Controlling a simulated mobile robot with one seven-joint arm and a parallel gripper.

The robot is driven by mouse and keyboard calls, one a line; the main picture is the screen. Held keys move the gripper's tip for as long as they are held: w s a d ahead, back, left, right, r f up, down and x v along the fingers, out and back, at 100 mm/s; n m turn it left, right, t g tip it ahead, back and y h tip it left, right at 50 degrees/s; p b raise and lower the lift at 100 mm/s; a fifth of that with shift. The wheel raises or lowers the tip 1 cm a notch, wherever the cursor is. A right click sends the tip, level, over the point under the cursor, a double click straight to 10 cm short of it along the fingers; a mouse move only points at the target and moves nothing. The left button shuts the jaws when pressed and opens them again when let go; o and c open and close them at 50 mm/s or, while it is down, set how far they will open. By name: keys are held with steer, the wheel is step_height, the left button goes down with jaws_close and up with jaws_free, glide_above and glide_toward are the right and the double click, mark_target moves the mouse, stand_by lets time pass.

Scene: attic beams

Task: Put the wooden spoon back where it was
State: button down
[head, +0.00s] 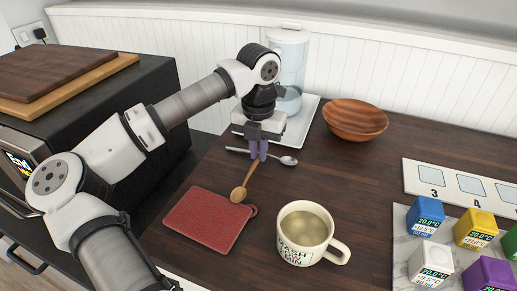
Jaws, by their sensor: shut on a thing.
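The wooden spoon (239,194) is in the head view, left of centre. Its bowl end points down toward the front, over or near the upper right edge of the red board (208,221). Its handle rises to my gripper (258,152), whose purple fingertips are shut on it. I cannot tell whether the spoon's bowl touches the board or hangs just above it. A metal spoon (287,160) lies on the dark table behind my gripper, partly hidden by the fingers.
A mug (304,232) of pale liquid stands right of the red board. A wooden bowl (355,119) and a white-based clear appliance (290,65) stand behind. Several coloured cubes (425,217) and a numbered card (460,185) are at right. The table between bowl and mug is clear.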

steer(key=c, duration=1.5)
jaws_free()
steer(key=shift+r, duration=0.1)
steer(key=shift+r+p, duration=0.6)
steer(key=shift+p, duration=0.15)
step_height(320, 180, up, 12)
steer(key=b, duration=0.1)
steer(key=shift+f+b, duration=0.25)
steer(key=shift+b, duration=0.1)
